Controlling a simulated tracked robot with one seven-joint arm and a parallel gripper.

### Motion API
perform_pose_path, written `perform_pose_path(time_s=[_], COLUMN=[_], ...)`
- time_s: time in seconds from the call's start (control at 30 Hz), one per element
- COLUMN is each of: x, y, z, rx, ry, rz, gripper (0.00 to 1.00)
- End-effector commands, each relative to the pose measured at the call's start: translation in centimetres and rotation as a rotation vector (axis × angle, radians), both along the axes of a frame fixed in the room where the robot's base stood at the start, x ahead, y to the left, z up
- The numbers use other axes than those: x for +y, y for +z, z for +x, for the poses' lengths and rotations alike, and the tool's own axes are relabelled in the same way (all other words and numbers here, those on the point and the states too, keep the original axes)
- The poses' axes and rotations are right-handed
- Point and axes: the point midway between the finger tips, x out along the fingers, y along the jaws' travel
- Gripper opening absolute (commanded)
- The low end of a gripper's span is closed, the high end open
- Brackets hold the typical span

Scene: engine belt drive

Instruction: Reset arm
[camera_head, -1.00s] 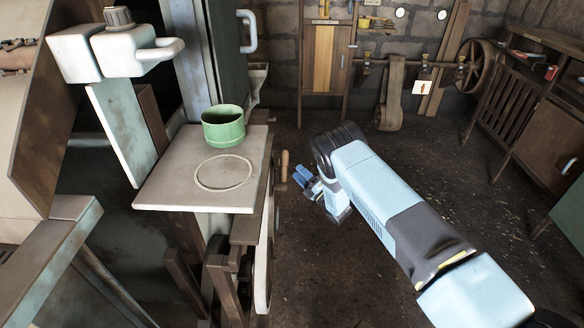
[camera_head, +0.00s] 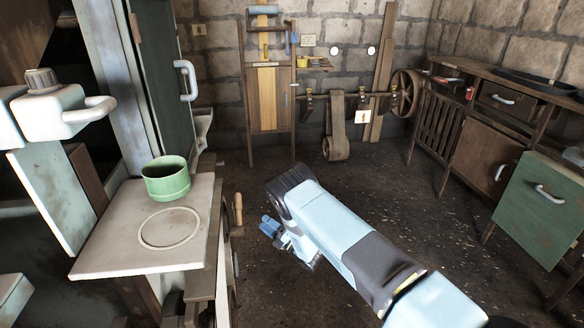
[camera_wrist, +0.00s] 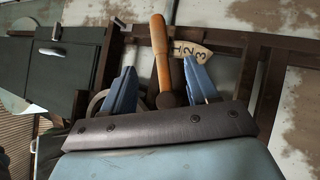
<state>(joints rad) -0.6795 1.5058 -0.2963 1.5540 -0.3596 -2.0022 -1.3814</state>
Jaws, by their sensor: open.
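My gripper (camera_head: 270,227) is at the end of my light blue arm, right of the machine's light table plate in the head view. In the wrist view my gripper (camera_wrist: 160,90) shows two blue fingers spread apart with nothing held between them. A wooden handle (camera_wrist: 160,52) stands beyond and between the fingers, apart from them as far as I can tell. This handle (camera_head: 238,208) also shows beside the plate in the head view. A dial piece marked 1, 2, 3 (camera_wrist: 191,54) is behind the right finger.
A green cup-like container (camera_head: 167,180) stands on the light plate (camera_head: 110,245) beside a ring outline. A belt (camera_head: 337,125) hangs from a shaft with a wheel (camera_head: 406,92) at the back wall. A workbench with a green cabinet (camera_head: 540,205) stands right. The floor between is clear.

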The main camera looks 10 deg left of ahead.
Motion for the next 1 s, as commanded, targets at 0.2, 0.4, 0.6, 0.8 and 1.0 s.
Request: perform_pose_path(time_s=[0.2,0.4,0.6,0.8,1.0], x=[-0.2,-1.4,-3.6,-6.8,-10.6], y=[3.4,9.5,15.7,21.7,27.5], z=[3.0,8.0,11.9,14.8,16.3], rx=[0.047,0.16,0.286,0.421,0.558], ry=[-0.053,-0.156,-0.26,-0.361,-0.459], rz=[-0.014,-0.036,-0.039,-0.022,0.011], gripper=[0.59,0.59,0.59,0.59,0.59])
